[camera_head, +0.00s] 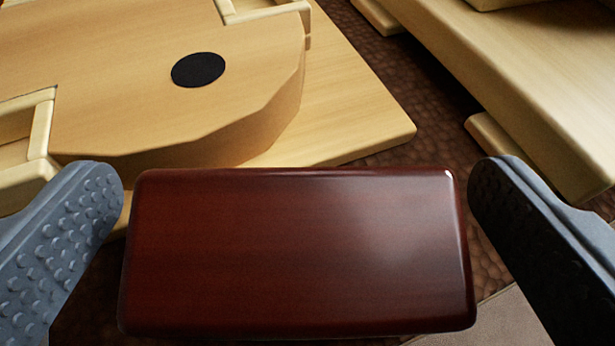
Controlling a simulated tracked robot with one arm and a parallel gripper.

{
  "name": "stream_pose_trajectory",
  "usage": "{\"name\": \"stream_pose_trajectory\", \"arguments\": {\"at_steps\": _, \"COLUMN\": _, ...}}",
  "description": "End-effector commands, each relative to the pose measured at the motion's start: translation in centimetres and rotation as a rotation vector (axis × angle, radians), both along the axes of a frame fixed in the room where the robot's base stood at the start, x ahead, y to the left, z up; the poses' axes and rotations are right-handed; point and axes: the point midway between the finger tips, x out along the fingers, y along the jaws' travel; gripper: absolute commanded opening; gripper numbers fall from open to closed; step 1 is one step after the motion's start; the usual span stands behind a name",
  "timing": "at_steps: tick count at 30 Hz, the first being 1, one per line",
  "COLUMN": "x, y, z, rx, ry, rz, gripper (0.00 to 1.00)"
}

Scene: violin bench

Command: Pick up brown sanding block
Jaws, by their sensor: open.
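The brown sanding block (297,252) is a glossy, dark reddish-brown rectangular block with rounded edges. It fills the lower middle of the view, its long side running left to right. My gripper (295,185) is open, with one grey studded finger at the left of the block and the other at its right. The block lies between the two fingers, with a narrow gap showing on each side near the fingertips. What lies under the block is hidden.
A pale wooden form (160,120) with a black round spot (198,69) stands on a wooden board (365,120) just behind the block. Another pale wooden piece (520,80) is at the upper right. Dark brown textured surface (420,165) shows between them. A greyish-beige flat piece (490,325) is at the lower right.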

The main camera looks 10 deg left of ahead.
Motion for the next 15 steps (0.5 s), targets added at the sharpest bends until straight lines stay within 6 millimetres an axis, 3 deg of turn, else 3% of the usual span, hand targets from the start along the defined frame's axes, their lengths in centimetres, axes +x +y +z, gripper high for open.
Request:
{"name": "stream_pose_trajectory", "arguments": {"at_steps": 6, "x": 2.1, "y": 0.5, "z": -1.0, "rx": 0.001, "ry": -0.001, "rz": 0.000, "gripper": 1.00}}
{"name": "stream_pose_trajectory", "arguments": {"at_steps": 13, "x": 2.2, "y": 0.6, "z": -1.0, "rx": 0.001, "ry": 0.000, "rz": 0.000, "gripper": 1.00}}
{"name": "stream_pose_trajectory", "arguments": {"at_steps": 15, "x": 2.2, "y": 0.6, "z": -1.0, "rx": 0.001, "ry": 0.000, "rz": 0.000, "gripper": 0.81}}
